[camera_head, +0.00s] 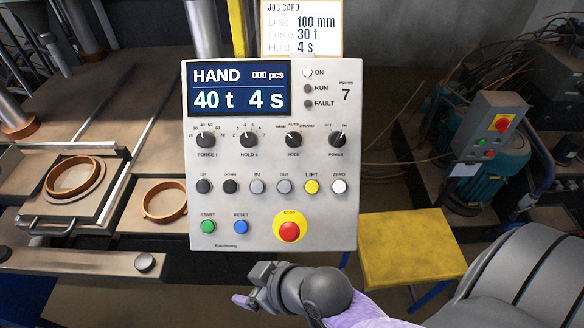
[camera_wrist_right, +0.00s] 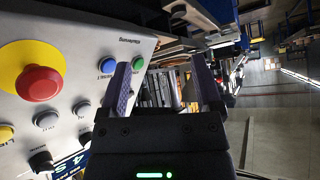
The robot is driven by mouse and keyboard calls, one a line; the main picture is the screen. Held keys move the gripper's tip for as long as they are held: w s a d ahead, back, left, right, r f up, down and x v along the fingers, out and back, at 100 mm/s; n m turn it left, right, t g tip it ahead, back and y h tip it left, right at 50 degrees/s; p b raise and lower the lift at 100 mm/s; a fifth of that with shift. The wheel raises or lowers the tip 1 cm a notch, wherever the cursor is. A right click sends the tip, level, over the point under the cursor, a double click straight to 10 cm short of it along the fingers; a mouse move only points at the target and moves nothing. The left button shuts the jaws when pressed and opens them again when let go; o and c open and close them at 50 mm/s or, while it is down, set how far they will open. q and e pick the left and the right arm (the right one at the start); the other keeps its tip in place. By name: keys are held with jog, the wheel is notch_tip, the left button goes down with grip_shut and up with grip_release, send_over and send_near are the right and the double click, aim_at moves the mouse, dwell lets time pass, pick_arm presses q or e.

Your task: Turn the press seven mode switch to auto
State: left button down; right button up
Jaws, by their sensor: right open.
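The press seven panel (camera_head: 220,160) stands upright in the middle of the head view. Its black mode switch (camera_head: 293,139) is the third knob in the upper row; its small position labels are hard to read. The display (camera_head: 240,88) reads HAND, 40 t and 4 s. My right gripper (camera_head: 250,299) is below the panel's lower edge, apart from the switch. In the wrist view it is open and empty (camera_wrist_right: 160,88), with the panel to its left. A knob at that view's lower left edge seems to be the mode switch (camera_wrist_right: 40,161). My left gripper is out of view.
The red stop button (camera_head: 289,232) stands out from the panel, near the start (camera_head: 208,226) and reset (camera_head: 240,227) buttons. Other knobs flank the mode switch closely. A yellow stool (camera_head: 405,250) is at the right. The press bed with copper rings (camera_head: 165,201) is at the left.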

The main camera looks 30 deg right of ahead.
jog(key=w+a+r+t+y+p, duration=0.1)
jog(key=w+a+r+t+y, duration=0.15)
jog(key=r+t, duration=0.45)
jog(key=w+a+r+t+y, duration=0.2)
jog(key=w+r+t+y, duration=0.1)
jog(key=r, duration=0.8)
jog(key=m+g+h, duration=0.3)
jog(key=m+h, duration=1.2)
jog(key=h, duration=0.6)
send_near(293, 143)
jog(key=x, duration=1)
jog(key=shift+f, duration=0.25)
jog(key=shift+s, duration=0.1)
grip_shut()
